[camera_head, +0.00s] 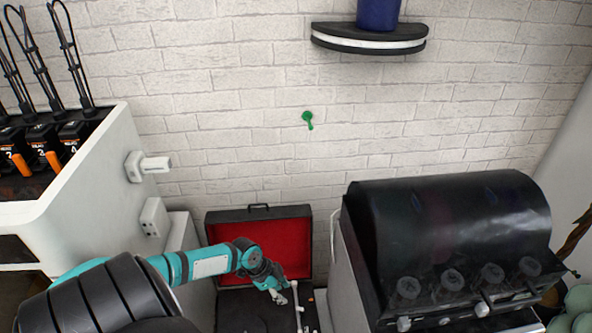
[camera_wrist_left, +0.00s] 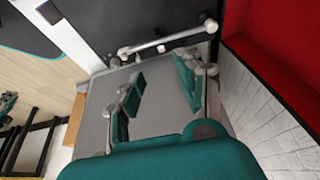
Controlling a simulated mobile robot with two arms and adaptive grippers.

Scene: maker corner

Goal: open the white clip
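A dark turntable case (camera_head: 240,308) with a raised red-lined lid (camera_head: 290,232) sits low at the centre. A thin pale tonearm (camera_head: 297,303) lies along its deck; it also shows in the left wrist view (camera_wrist_left: 185,35). A small whitish piece (camera_wrist_left: 161,48) on or beside the tonearm may be the white clip; its state is too small to tell. My left gripper (camera_head: 278,292) is over the deck, just left of the tonearm. In the left wrist view its two teal fingers (camera_wrist_left: 160,88) are apart with nothing between them. My right gripper is out of view.
A black-covered machine with knobs (camera_head: 450,240) stands close on the right. A white cabinet (camera_head: 90,190) with side fittings (camera_head: 148,166) stands on the left. A brick wall is behind, with a dark shelf (camera_head: 370,40) and a green hook (camera_head: 308,119).

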